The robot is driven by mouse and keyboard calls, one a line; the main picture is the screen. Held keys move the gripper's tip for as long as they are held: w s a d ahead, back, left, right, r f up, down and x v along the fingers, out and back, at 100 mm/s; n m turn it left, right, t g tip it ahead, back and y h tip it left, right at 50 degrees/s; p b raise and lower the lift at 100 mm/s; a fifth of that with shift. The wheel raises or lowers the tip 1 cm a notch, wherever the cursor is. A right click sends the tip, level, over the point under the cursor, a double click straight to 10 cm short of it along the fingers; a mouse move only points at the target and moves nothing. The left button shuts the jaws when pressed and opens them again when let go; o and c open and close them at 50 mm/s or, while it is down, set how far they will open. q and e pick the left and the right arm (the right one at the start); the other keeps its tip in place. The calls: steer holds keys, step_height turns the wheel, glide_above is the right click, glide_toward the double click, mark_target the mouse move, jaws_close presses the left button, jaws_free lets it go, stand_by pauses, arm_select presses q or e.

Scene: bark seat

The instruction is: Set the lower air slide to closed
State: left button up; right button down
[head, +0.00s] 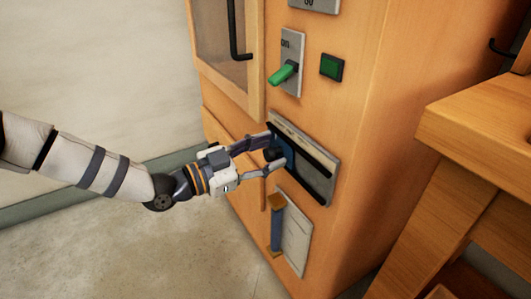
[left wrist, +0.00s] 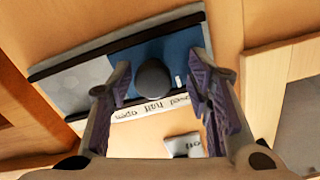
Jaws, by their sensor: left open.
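The lower air slide is a grey plate (head: 318,175) with dark rails, on the front of the wooden cabinet. Its blue sliding part (left wrist: 185,58) carries a round dark knob (left wrist: 153,80). A small white mark sits on the blue part beside the knob. A label strip (left wrist: 140,109) shows upside down in the left wrist view, with "open" at its left and a partly hidden word ending in "sed" at its right, near the mark. My left gripper (head: 277,154) is open, with its fingers on either side of the knob and a gap to each. My right gripper is not in view.
Above the slide are a switch with a green lever (head: 283,74) and a green button (head: 332,67). A blue bar handle (head: 276,228) is below. A glazed door with a black handle (head: 234,35) is at upper left. A wooden table (head: 480,130) stands at right.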

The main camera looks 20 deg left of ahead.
arm_select(q)
steer(key=v, duration=1.2)
steer(key=shift+a, duration=0.1)
